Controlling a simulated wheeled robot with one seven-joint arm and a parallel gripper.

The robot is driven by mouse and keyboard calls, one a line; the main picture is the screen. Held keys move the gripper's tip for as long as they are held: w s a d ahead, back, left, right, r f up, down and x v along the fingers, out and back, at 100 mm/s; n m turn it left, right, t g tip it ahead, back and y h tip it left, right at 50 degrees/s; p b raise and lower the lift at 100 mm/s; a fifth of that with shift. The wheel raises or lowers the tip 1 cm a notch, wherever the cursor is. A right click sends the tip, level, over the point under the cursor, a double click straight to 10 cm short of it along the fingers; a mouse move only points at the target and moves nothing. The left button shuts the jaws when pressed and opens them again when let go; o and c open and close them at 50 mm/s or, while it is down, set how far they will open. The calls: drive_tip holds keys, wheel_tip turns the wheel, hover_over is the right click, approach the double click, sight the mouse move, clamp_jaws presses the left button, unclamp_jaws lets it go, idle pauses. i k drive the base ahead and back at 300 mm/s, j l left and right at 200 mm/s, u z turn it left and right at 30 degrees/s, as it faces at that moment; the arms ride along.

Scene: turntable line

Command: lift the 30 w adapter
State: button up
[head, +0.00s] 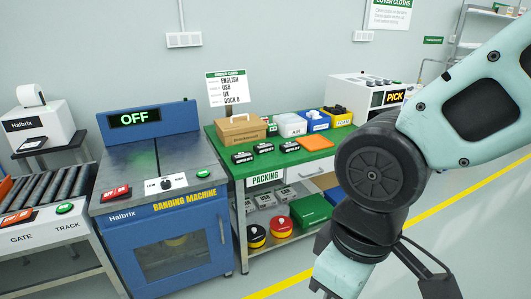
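Several small black boxes with white labels lie on the green top of the packing bench: a left one (242,157), a middle one (263,148) and a right one (289,146). Their labels are too small to read, so I cannot tell which is the 30 W adapter. My arm comes in from the upper right and bends down to the bottom edge, right of the bench.
The packing bench (310,157) also holds a cardboard box (238,130), small bins (312,121) and an orange flat item (313,142). The blue banding machine (175,215), showing OFF, stands left, beside a roller track (45,195). Clear floor lies in front.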

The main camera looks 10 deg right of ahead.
sight(288, 147)
drive_tip(key=i+l+z, duration=0.15)
drive_tip(key=i+l, duration=0.2)
drive_tip(key=l, duration=0.3)
drive_tip(key=i+l+z, duration=0.2)
drive_tip(key=i+l, duration=0.2)
drive_tip(key=l, duration=0.25)
drive_tip(key=i+l+z, duration=0.15)
drive_tip(key=i+l, duration=0.3)
drive_tip(key=l, duration=0.1)
